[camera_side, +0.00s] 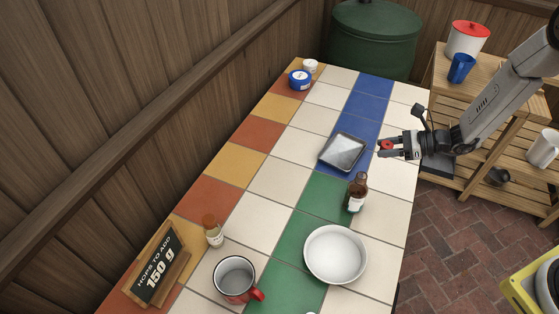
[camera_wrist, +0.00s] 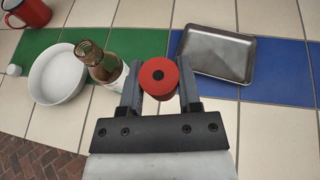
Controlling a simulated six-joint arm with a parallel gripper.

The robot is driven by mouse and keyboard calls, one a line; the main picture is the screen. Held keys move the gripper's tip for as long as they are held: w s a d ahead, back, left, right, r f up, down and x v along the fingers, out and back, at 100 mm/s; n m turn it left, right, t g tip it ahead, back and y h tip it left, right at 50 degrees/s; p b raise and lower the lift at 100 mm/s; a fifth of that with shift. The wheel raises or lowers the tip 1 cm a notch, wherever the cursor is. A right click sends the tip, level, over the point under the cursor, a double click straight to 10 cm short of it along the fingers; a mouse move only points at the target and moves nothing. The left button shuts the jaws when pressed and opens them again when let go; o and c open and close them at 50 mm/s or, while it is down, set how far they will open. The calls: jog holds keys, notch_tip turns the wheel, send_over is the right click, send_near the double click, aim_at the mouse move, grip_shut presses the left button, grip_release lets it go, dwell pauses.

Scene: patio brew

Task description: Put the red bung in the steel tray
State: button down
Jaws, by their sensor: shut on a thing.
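The red bung (camera_wrist: 158,78) is held between the two fingers of my gripper (camera_wrist: 160,92) in the wrist view. In the side view the red bung (camera_side: 387,144) shows at the tips of my gripper (camera_side: 388,148), to the right of the steel tray. The steel tray (camera_side: 344,151) is a shallow grey rectangle lying on blue tiles, and it looks empty. In the wrist view the steel tray (camera_wrist: 218,53) is just beyond and to the right of the bung. The bung is raised above the table and apart from the tray.
A brown bottle (camera_side: 356,192) stands near the tray, left of my fingers in the wrist view (camera_wrist: 98,62). White tiles around the tray are clear.

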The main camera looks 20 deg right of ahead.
aim_at(352, 155)
jog(key=w+f, duration=0.2)
jog(key=w, duration=0.1)
jog(key=w+f, duration=0.5)
jog(key=w, duration=0.2)
jog(key=shift+w+a+f, duration=0.1)
jog(key=shift+a+f, duration=0.1)
jog(key=shift+w+f, duration=0.6)
jog(key=shift+f, duration=0.1)
jog(key=shift+w+f, duration=0.15)
jog(key=shift+f, duration=1.5)
jog(key=shift+f, duration=0.15)
jog(key=shift+c, duration=1.4)
grip_release()
